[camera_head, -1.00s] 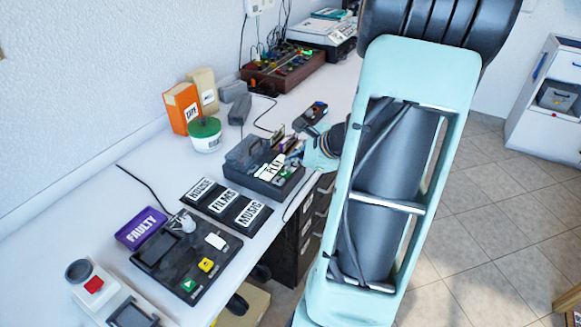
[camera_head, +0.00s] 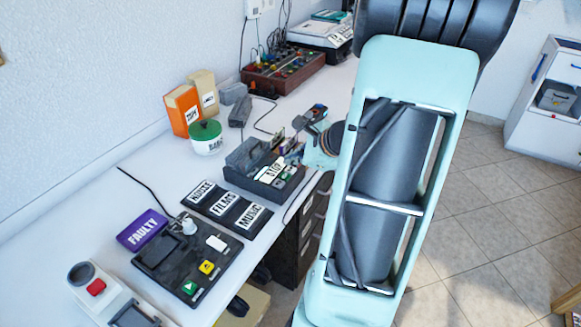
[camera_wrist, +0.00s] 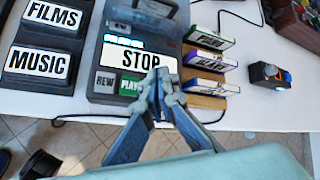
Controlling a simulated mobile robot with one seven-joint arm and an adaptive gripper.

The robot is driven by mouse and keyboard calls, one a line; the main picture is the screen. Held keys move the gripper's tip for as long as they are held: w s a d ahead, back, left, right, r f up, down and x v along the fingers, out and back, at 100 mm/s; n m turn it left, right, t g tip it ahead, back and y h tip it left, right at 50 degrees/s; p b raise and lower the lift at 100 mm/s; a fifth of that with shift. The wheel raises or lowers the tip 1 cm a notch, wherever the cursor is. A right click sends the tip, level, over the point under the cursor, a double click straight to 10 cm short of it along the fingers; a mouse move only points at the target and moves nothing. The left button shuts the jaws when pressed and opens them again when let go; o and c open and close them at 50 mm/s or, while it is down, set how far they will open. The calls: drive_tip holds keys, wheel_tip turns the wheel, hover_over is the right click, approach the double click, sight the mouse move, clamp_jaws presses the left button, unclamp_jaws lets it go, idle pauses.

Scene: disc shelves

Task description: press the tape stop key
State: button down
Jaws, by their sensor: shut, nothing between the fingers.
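The tape player (camera_head: 236,178) is a dark box on the bench. Its wide white STOP key (camera_wrist: 136,57) shows large in the wrist view and also in the head view (camera_head: 269,170). A REW key (camera_wrist: 104,83) and a green PLAY key (camera_wrist: 129,84) lie in front of it. My gripper (camera_wrist: 156,74) is shut and empty. Its fingertips overlap the right front part of the STOP key in the wrist view. I cannot tell whether they touch it or whether the key is down. In the head view my forearm hides part of the wrist.
Several cassettes (camera_wrist: 208,63) stand in a wooden rack just right of the player. Black blocks labelled FILMS (camera_wrist: 52,15) and MUSIC (camera_wrist: 37,62) lie to its left. A dark handheld device (camera_wrist: 266,75) lies farther right. The bench front edge is close below the gripper.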

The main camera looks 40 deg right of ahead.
sight(292, 171)
wheel_tip(292, 171, up, 5)
drive_tip(key=p, duration=0.4)
idle(0.3)
idle(0.6)
